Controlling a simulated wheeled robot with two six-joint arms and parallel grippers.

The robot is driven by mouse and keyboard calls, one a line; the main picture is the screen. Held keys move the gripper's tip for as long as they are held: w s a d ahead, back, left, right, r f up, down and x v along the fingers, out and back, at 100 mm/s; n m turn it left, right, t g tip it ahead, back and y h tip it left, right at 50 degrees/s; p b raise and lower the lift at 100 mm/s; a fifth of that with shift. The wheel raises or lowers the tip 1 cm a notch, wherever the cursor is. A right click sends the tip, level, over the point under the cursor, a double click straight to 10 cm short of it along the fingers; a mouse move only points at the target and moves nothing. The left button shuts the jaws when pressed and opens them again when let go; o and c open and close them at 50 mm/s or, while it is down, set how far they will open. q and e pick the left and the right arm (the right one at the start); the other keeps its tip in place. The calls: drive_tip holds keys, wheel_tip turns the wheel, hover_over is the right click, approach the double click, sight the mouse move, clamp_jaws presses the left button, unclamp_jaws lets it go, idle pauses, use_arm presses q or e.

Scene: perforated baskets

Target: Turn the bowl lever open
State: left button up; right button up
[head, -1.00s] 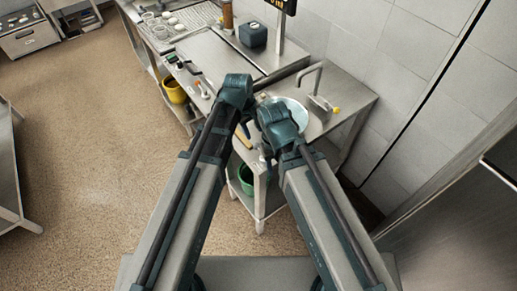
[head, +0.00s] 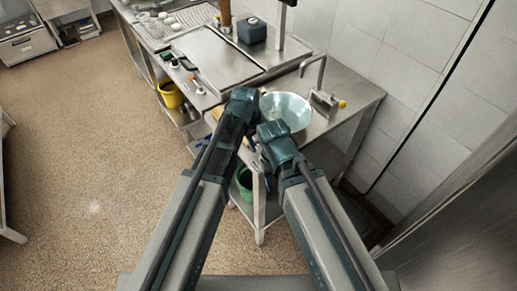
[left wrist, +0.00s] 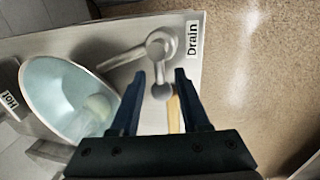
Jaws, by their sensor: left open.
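A pale blue-green round bowl (head: 288,108) is set in the steel counter; it also shows in the left wrist view (left wrist: 60,90). Beside it in the left wrist view is a grey metal lever (left wrist: 157,62) with a round pivot and a ball knob, next to a "Drain" label (left wrist: 193,40). My left gripper (left wrist: 160,75) is open, its two dark fingers on either side of the knob with gaps showing. I cannot tell how deep the knob sits between them. In the head view the arm ends hide the lever. My right arm's end is beside the left one; its fingers are hidden.
A steel faucet (head: 318,75) and a yellow-tipped fitting (head: 340,103) stand behind the bowl. A "Hot" label (left wrist: 11,102) is beyond the bowl. A green bucket (head: 244,180) sits under the counter, a yellow bucket (head: 171,95) to the left. Open floor lies left.

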use_arm(q)
drive_tip(key=shift+f, duration=0.15)
drive_tip(key=shift+c, duration=0.3)
clamp_jaws()
idle(1.1)
